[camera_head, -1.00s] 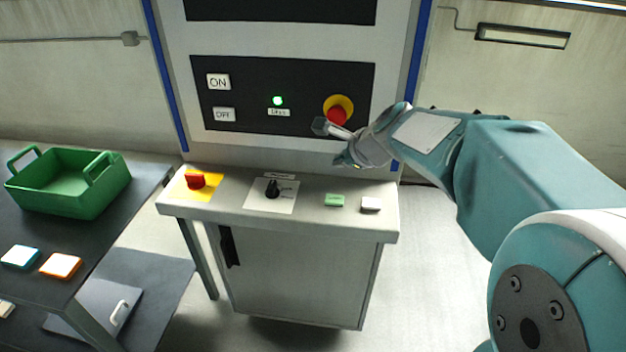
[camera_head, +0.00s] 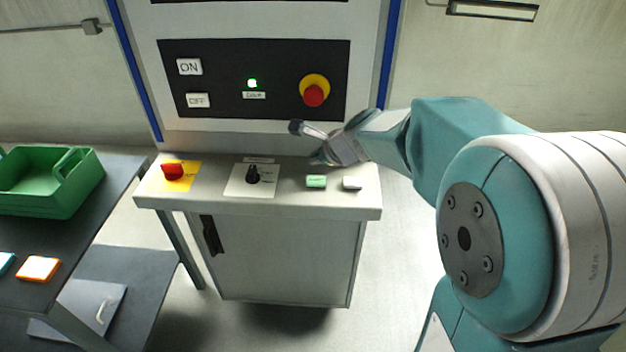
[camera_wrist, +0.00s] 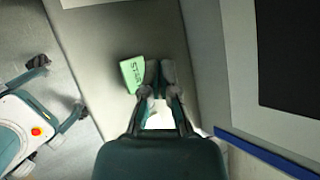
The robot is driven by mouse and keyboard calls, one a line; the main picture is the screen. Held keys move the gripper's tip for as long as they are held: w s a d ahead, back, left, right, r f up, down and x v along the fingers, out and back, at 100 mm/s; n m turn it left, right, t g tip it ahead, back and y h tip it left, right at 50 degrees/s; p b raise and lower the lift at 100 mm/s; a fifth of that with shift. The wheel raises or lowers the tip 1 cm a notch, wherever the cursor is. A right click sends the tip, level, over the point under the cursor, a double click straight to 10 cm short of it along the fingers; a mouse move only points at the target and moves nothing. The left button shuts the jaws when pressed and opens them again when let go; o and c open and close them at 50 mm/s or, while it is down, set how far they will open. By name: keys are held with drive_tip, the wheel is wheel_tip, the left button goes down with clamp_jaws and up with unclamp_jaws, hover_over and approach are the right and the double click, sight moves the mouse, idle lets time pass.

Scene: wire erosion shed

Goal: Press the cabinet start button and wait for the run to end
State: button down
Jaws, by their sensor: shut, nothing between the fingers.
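The green start button (camera_head: 316,181) is a small block on the light grey top of the control cabinet (camera_head: 290,210). In the wrist view the start button (camera_wrist: 132,76) shows lettering and lies just left of my fingertips. My gripper (camera_head: 316,147) is shut and empty, above the cabinet top near the start button. In the wrist view my gripper (camera_wrist: 160,72) has its tips beside the button's edge; I cannot tell whether they touch it. A green lamp (camera_head: 252,83) glows on the black panel behind.
A white block (camera_head: 352,183) sits right of the start button. A black rotary switch (camera_head: 253,174) and a red switch (camera_head: 173,171) are to the left. A red emergency stop (camera_head: 314,95) is on the panel. A table with a green crate (camera_head: 40,205) stands at left.

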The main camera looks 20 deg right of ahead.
sight(318, 181)
drive_tip(key=f, duration=0.1)
drive_tip(key=d+f, duration=0.1)
drive_tip(key=f, duration=0.1)
drive_tip(key=shift+a+f, duration=0.1)
drive_tip(key=shift+f, duration=0.1)
drive_tip(key=shift+a, duration=0.3)
drive_tip(key=shift+d, duration=0.25)
drive_tip(key=shift+a, duration=0.15)
drive_tip(key=shift+f, duration=0.15)
idle(0.5)
drive_tip(key=shift+f, duration=0.25)
